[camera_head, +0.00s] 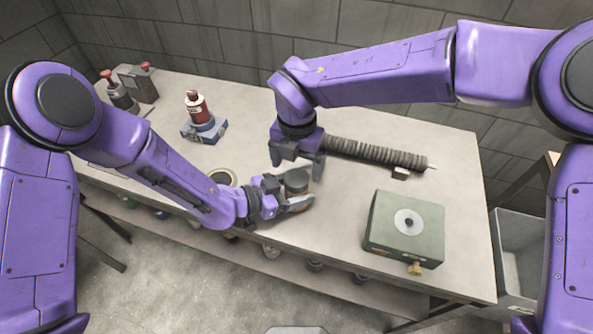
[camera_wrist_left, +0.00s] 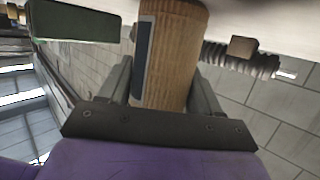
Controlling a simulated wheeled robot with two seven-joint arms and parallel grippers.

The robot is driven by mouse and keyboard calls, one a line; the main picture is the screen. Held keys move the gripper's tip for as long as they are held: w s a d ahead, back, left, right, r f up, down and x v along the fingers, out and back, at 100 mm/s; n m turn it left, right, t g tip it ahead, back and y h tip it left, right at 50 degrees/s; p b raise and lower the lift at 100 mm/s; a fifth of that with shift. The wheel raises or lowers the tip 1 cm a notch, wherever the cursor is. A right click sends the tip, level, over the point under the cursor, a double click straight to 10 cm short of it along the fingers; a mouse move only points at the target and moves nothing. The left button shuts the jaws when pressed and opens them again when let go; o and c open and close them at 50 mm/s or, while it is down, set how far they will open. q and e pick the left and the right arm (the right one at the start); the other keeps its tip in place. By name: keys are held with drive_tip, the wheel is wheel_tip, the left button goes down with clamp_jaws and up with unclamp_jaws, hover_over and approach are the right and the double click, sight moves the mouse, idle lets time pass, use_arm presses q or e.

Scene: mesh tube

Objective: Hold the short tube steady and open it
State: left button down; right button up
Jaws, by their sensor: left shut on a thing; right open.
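The short tube is upright near the table's front edge, with a dark round cap (camera_head: 296,179) on top in the head view. Its tan body with a dark label panel shows in the left wrist view (camera_wrist_left: 180,50). My left gripper (camera_head: 287,194) is shut on the tube's body from the left, one finger on each side. My right gripper (camera_head: 297,166) is open, pointing down, its fingers at the far side of the cap. I cannot tell whether they touch it. The tube's lower body is mostly hidden in the head view by my left gripper.
A dark ribbed hose (camera_head: 380,152) lies behind and right of the tube. A green box (camera_head: 385,235) with a brass valve stands at the front right. A red bottle (camera_head: 197,108) on a blue-grey base stands at the back left. A round tin (camera_head: 222,171) is partly behind my left arm.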

sight(296, 177)
drive_tip(key=shift+r, duration=0.3)
drive_tip(key=shift+c, duration=0.3)
wheel_tip(296, 177, up, 3)
drive_tip(key=m, duration=0.2)
drive_tip(key=shift+m, duration=0.3)
drive_tip(key=shift+r+m, duration=0.1)
drive_tip(key=shift+m, duration=0.2)
wheel_tip(296, 177, down, 8)
drive_tip(key=shift+r, duration=0.1)
drive_tip(key=c, duration=1.1)
drive_tip(key=n, duration=0.3)
drive_tip(key=shift+c, duration=0.2)
